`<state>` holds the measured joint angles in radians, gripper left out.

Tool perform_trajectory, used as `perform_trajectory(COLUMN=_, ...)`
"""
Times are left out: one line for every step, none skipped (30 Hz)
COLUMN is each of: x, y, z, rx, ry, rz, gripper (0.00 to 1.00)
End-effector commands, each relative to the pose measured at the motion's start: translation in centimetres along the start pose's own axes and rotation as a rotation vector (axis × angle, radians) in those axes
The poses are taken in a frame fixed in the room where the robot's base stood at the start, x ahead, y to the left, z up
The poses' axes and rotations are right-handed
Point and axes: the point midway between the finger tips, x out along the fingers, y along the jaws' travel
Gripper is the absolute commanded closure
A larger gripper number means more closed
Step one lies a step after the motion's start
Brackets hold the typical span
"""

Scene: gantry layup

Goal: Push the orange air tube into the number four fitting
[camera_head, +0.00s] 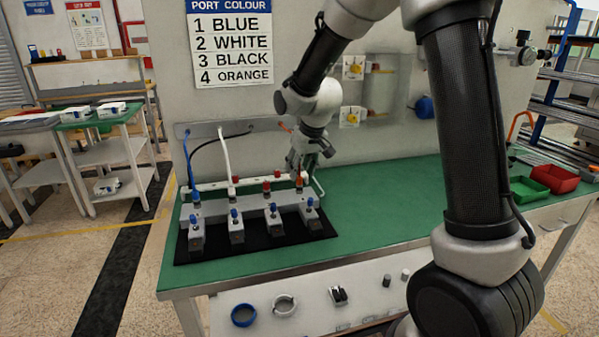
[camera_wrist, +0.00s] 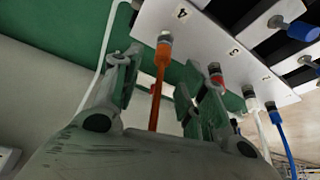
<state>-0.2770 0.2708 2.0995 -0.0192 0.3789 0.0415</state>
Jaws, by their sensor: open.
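In the wrist view the orange tube (camera_wrist: 157,95) runs up between my gripper's spread fingers to the number four fitting (camera_wrist: 165,38), beside a printed 4. The tube's end meets the fitting's mouth; how deep it sits I cannot tell. My gripper (camera_wrist: 166,78) is open, one finger on either side of the tube, with gaps showing. In the head view my gripper (camera_head: 306,162) is over the right end of the white fitting strip (camera_head: 212,185), and it hides most of the orange tube there.
A blue tube (camera_head: 187,160) and a white tube (camera_head: 225,150) reach the strip's left part. A black tube (camera_head: 213,141) curves from the wall bracket. Several blue-knobbed valves (camera_head: 235,215) stand in front on a black mat (camera_head: 300,237).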

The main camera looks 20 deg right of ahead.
Motion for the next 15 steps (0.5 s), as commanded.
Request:
perform_trajectory(x=-1.2, y=0.0, z=-0.1, rx=0.000, ry=0.005, rz=0.000, gripper=0.58)
perform_trajectory(x=-1.8, y=0.0, z=-0.1, rx=0.000, ry=0.006, rz=0.000, gripper=0.58)
perform_trajectory(x=-2.8, y=0.0, z=-0.1, rx=0.000, ry=0.005, rz=0.000, gripper=0.58)
perform_trajectory(x=-3.5, y=0.0, z=-0.1, rx=0.000, ry=0.006, rz=0.000, gripper=0.58)
perform_trajectory(x=-4.2, y=0.0, z=-0.1, rx=0.000, ry=0.005, rz=0.000, gripper=0.58)
perform_trajectory(x=-5.1, y=0.0, z=-0.1, rx=0.000, ry=0.006, rz=0.000, gripper=0.58)
perform_trajectory(x=-5.7, y=0.0, z=-0.1, rx=0.000, ry=0.005, rz=0.000, gripper=0.58)
perform_trajectory(x=-6.3, y=0.0, z=-0.1, rx=0.000, ry=0.005, rz=0.000, gripper=0.58)
perform_trajectory(x=-7.1, y=0.0, z=-0.1, rx=0.000, ry=0.004, rz=0.000, gripper=0.58)
perform_trajectory(x=-7.6, y=0.0, z=0.0, rx=0.000, ry=0.004, rz=0.000, gripper=0.58)
perform_trajectory(x=-8.1, y=0.0, z=0.0, rx=0.000, ry=0.003, rz=0.000, gripper=0.58)
perform_trajectory(x=-8.6, y=0.0, z=-0.1, rx=0.000, ry=0.003, rz=0.000, gripper=0.58)
perform_trajectory(x=-9.0, y=0.0, z=0.0, rx=0.000, ry=0.002, rz=0.000, gripper=0.58)
perform_trajectory(x=-9.3, y=0.0, z=0.0, rx=0.000, ry=0.001, rz=0.000, gripper=0.58)
perform_trajectory(x=-9.6, y=0.0, z=0.0, rx=0.000, ry=0.002, rz=0.000, gripper=0.58)
